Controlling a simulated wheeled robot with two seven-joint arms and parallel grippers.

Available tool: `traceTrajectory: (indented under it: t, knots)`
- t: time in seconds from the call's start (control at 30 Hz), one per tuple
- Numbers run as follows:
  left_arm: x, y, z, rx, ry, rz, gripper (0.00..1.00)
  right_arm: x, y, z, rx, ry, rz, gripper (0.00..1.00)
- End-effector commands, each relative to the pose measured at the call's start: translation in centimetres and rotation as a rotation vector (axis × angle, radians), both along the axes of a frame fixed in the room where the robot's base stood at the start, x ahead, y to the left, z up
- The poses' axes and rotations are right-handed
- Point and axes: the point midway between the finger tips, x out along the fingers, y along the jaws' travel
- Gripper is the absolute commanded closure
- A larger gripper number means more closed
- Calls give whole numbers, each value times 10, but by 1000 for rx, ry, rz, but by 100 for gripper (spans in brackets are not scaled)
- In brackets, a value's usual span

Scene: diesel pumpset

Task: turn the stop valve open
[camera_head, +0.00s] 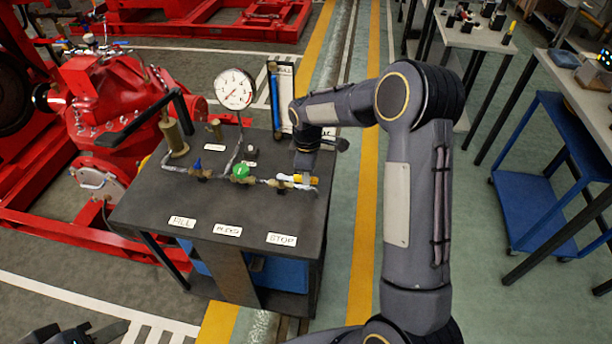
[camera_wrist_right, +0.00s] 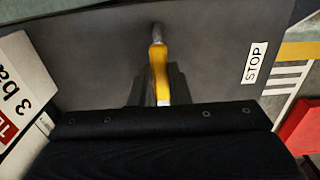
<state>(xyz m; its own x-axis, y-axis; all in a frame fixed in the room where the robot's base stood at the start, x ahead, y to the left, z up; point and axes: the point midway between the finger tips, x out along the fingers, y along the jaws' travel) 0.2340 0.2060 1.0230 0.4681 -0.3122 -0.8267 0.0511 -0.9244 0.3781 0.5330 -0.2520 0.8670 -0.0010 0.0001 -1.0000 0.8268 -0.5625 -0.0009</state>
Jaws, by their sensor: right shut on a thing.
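The stop valve has a yellow lever (camera_head: 298,179) and sits at the right end of the pipe line on the dark bench (camera_head: 200,258). My right gripper (camera_head: 303,174) reaches down over it from above and is shut on the lever. In the right wrist view the yellow lever (camera_wrist_right: 158,62) stands between the two dark fingers (camera_wrist_right: 159,88); its lower end is hidden by the gripper body. The STOP label (camera_head: 282,239) lies on the bench in front of the valve. A dark part of my left gripper (camera_head: 62,335) shows at the bottom left edge, cut off.
A green-handled valve (camera_head: 240,171) and a blue-handled valve (camera_head: 197,165) are on the same line, left of the stop valve. A pressure gauge (camera_head: 235,89) and a pump handle (camera_head: 130,125) rise behind. A red pump (camera_head: 105,105) stands left; a blue cart (camera_head: 540,205) stands right.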

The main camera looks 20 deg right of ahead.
Motion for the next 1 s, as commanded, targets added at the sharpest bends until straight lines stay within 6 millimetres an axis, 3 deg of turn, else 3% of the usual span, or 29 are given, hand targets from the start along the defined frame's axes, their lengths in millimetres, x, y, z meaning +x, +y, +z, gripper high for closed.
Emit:
traceTrajectory:
  t: [0.57,0.6,0.77,1.0]
  knots:
    - [0,0,0,0,0,0,64,5,-3,2,-3,-9,41,100]
    - [0,0,0,0,0,0,64,5,-3,2,-3,-9,40,83]
    - [0,0,0,0,0,0,64,4,-3,1,-2,-7,39,62]
    - [0,0,0,0,0,0,64,3,-2,1,-1,-3,38,62]
